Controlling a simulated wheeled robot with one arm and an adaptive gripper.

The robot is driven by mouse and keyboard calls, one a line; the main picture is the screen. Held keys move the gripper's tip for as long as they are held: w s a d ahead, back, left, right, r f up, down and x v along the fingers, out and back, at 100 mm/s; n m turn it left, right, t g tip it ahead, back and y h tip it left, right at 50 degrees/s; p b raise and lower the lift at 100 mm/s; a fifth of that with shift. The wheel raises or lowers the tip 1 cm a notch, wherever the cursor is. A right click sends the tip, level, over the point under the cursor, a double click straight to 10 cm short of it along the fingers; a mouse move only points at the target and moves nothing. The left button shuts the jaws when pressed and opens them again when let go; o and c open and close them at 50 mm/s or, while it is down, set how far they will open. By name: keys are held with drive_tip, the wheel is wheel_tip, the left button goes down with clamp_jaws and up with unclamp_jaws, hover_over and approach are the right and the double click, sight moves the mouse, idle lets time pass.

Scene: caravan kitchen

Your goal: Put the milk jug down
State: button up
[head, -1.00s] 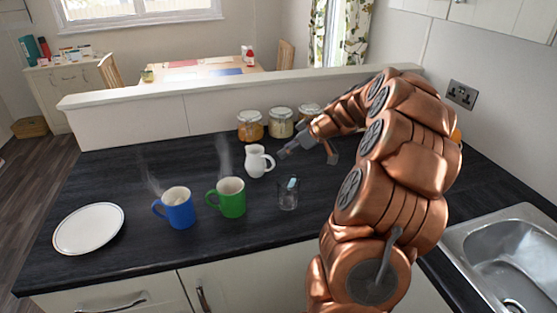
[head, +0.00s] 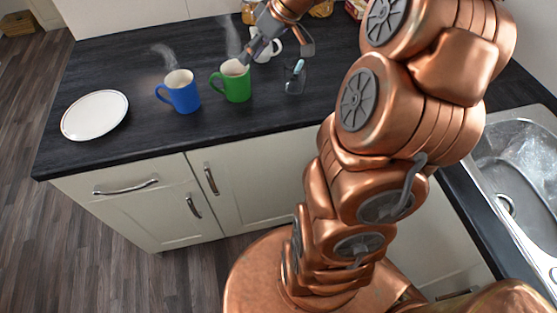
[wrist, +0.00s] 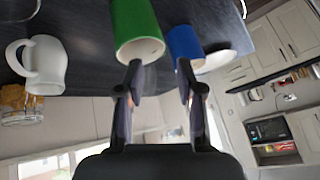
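The white milk jug (wrist: 47,65) stands on the dark counter, at the left of the wrist view, which is turned upside down. In the head view the jug (head: 291,44) is partly hidden behind my gripper (head: 280,49). My gripper (wrist: 159,78) is open and nothing is between its fingers. The jug is off to one side of the fingers, apart from them in the wrist view. The green mug (wrist: 135,30) is just beyond the fingertips, with the blue mug (wrist: 184,45) behind it.
A glass (head: 296,80) with a small teal item in it stands right of the green mug (head: 237,82). The white plate (head: 95,115) lies at the counter's left end. Jars (wrist: 20,103) stand behind the jug. The sink (head: 515,160) is at right.

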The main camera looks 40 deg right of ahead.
drive_tip(key=s+a+f+m+g+h, duration=0.1)
drive_tip(key=s+a+f+g, duration=0.25)
drive_tip(key=s+a, duration=1.1)
drive_tip(key=s+f+m+g+h, duration=0.3)
drive_tip(key=s, duration=1.2)
drive_tip(key=shift+s+a+h, duration=0.2)
drive_tip(key=shift+a+h, duration=0.1)
drive_tip(key=shift+h, duration=0.1)
